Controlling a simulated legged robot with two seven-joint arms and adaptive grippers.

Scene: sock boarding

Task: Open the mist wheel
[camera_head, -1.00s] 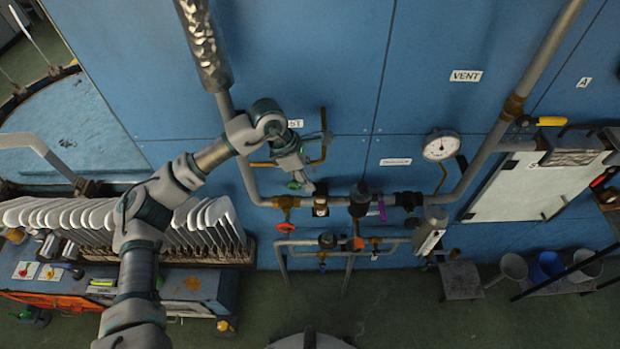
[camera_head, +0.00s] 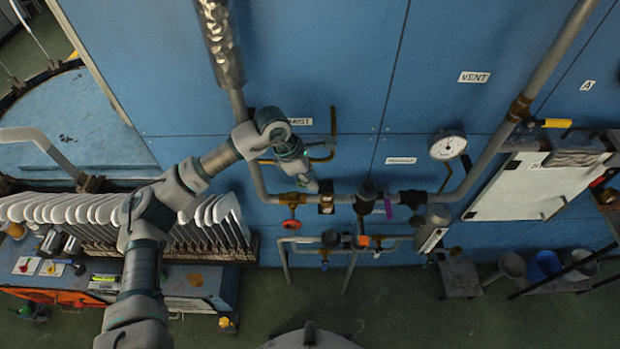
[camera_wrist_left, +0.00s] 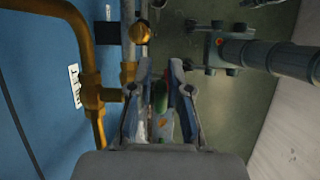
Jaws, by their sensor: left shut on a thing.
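My left gripper (camera_head: 310,184) is at the pipework on the blue wall, just above the brass valve with a red wheel (camera_head: 292,225). In the left wrist view its two fingers (camera_wrist_left: 160,82) are close around a small green part (camera_wrist_left: 160,98), which seems to be the mist wheel. The fingers hide most of it, so its turn cannot be read. In the head view the gripper covers it. A white label (camera_head: 300,121) on the wall above is partly hidden by my left arm. My right gripper is not in view.
Brass pipe (camera_wrist_left: 72,12) runs close beside the left gripper. A pressure gauge (camera_head: 447,146) and a white board (camera_head: 535,186) are to the right. A row of white sock forms (camera_head: 105,210) stands at left. Open green floor (camera_head: 385,305) lies below the pipes.

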